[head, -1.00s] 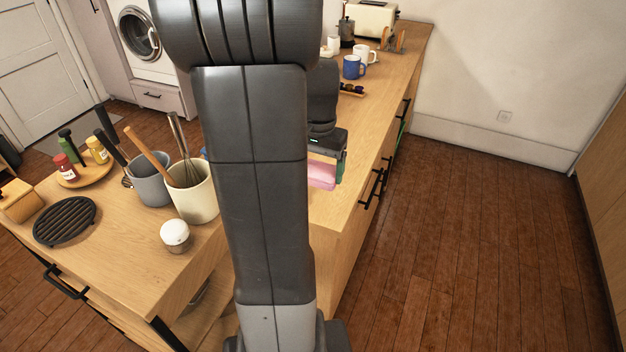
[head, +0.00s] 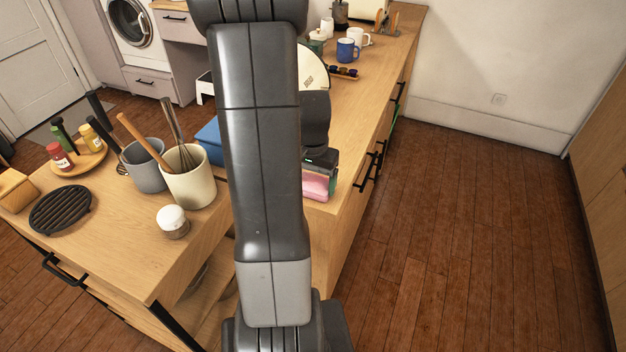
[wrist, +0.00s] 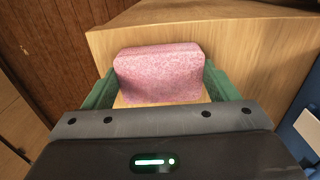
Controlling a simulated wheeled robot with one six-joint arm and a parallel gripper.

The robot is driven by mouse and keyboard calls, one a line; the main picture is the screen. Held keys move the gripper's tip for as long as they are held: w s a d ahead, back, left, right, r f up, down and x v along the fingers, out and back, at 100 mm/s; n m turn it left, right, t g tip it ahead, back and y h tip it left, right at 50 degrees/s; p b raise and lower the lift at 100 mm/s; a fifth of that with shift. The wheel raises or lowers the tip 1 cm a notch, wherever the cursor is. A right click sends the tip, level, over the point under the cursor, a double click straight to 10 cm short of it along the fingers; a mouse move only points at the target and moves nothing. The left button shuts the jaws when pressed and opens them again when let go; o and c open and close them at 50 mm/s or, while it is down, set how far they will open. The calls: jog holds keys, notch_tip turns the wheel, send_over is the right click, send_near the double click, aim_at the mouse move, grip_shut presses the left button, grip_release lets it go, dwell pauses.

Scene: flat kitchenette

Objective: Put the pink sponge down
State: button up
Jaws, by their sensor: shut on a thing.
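The pink sponge (wrist: 160,72) is between the two green fingers of my gripper (wrist: 158,88) in the wrist view. The fingers are shut on its left and right sides. In the head view the sponge (head: 315,186) shows just below my gripper (head: 320,180), near the front right edge of the wooden counter (head: 347,118). I cannot tell whether its underside touches the counter. My arm hides part of the counter to the left of it.
A white crock (head: 190,186) with a whisk, a grey crock (head: 146,172) and a white-lidded jar (head: 172,221) stand to the left. A blue box (head: 210,140) shows behind them. Sunglasses (head: 343,72) and mugs (head: 346,50) stand farther back. The counter between is clear.

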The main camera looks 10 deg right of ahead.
aim_at(313, 184)
jog(key=shift+f, duration=0.1)
jog(key=shift+f, duration=0.15)
jog(key=o, duration=0.8)
jog(key=shift+o, duration=0.2)
notch_tip(313, 184, up, 13)
jog(key=shift+f, duration=0.2)
jog(key=shift+f, duration=0.1)
jog(key=shift+f, duration=4.25)
